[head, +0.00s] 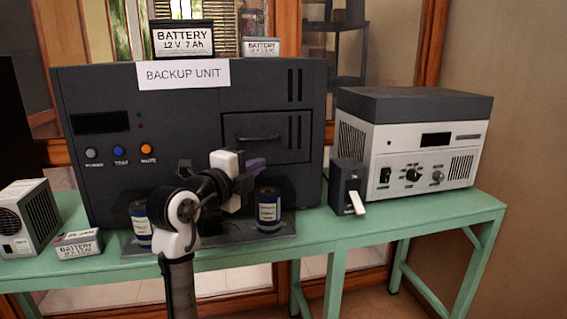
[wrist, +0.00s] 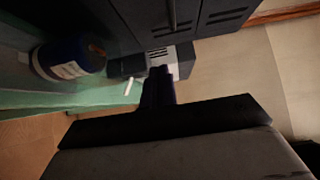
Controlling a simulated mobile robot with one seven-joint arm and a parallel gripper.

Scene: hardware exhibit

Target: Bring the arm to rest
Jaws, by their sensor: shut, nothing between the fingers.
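My arm (head: 180,225) rises from the bottom of the head view, in front of the backup unit (head: 200,107). My gripper (head: 252,172) points to the right, above and near the right blue cylinder (head: 269,212). In the wrist view my gripper (wrist: 160,72) shows as dark fingers closed together, with nothing held. The backup unit is a large dark box with a paper label, coloured buttons and a drawer front (head: 265,143), which looks shut. My arm hides part of its lower front.
Another blue cylinder (head: 140,225) stands left of my arm. A small black box with a white lever (head: 357,203) and a grey-white device (head: 415,150) stand to the right.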

